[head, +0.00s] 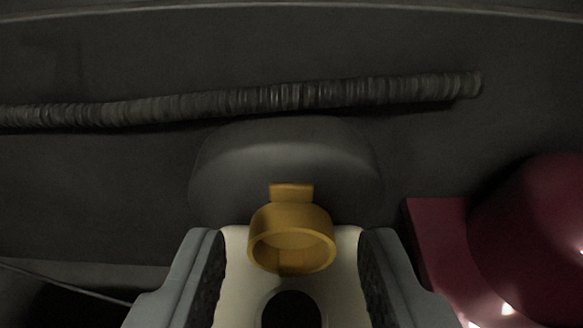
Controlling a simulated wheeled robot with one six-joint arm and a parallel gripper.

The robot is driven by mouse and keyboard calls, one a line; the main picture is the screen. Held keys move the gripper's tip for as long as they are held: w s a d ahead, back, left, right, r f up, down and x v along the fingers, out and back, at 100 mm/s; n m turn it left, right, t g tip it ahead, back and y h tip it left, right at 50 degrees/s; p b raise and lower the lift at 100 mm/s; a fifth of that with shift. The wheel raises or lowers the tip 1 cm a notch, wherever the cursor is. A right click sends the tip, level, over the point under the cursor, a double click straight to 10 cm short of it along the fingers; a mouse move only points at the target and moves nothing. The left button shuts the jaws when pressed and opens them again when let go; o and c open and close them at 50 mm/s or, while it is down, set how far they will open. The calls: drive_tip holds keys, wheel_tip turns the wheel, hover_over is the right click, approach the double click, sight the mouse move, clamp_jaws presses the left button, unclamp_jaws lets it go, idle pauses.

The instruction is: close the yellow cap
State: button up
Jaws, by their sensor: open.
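The yellow cap (291,213) is a short round cup with a flat tab at its top. It is swung up and open, its hollow side facing me. Below it a round dark opening (291,309) shows in a cream-coloured neck (240,265), cut by the bottom edge of the picture. My gripper (291,250) is open, with one grey finger on the left and one on the right of the cap and neck. Both fingers look apart from the cap. Nothing is held.
A dark rounded housing (285,165) stands behind the cap. A ribbed grey hose (250,98) runs across above it. A dark red block with a rounded body (535,225) stands close to the right finger. A thin cable (70,285) lies at the lower left.

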sight(291, 188)
drive_tip(key=shift+x, duration=1.95)
clamp_jaws()
